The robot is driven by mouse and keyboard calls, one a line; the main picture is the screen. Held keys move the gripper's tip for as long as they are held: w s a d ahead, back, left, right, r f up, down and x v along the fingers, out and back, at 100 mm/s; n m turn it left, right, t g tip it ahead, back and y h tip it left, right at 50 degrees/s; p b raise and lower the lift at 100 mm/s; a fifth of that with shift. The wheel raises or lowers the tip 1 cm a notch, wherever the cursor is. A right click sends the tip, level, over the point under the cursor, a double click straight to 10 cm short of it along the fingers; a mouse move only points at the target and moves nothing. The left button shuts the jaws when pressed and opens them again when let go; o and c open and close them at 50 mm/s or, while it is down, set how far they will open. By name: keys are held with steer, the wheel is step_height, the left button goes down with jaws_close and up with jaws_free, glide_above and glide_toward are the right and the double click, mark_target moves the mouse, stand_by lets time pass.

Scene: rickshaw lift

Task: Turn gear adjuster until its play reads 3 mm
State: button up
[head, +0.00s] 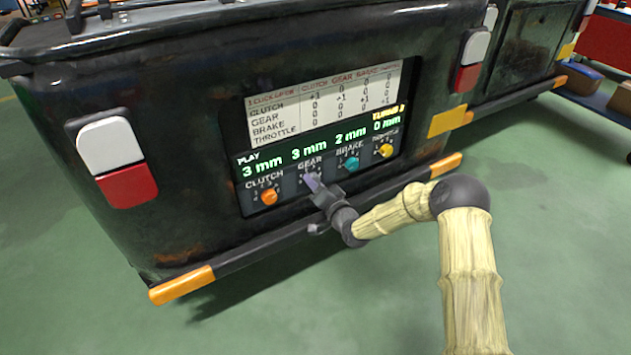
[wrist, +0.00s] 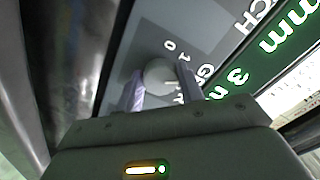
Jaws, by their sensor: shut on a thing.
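The gear adjuster is a pale round knob (wrist: 160,74) in the wrist view, between the two lilac fingers of my gripper (wrist: 161,88). The fingers are shut on it, one on each side. In the head view my gripper (head: 312,184) reaches the panel under the GEAR label and hides the knob. The play display (head: 309,149) reads 3 mm for gear. It also reads 3 mm for clutch, 2 mm for brake and 0 mm for throttle.
The orange clutch knob (head: 268,197) is left of my gripper. The teal brake knob (head: 351,163) and yellow throttle knob (head: 386,151) are to its right. A printed table (head: 325,100) is above the display. A dark bumper bar (head: 250,246) runs below the panel.

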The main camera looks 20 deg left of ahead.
steer(key=shift+f+m, duration=0.1)
steer(key=shift+m, duration=0.9)
steer(key=o, duration=1)
steer(key=p+v, duration=0.5)
steer(key=v, duration=1.2)
steer(key=shift+s+d+p, duration=0.15)
steer(key=shift+s+p, duration=0.05)
steer(key=shift+p, duration=0.15)
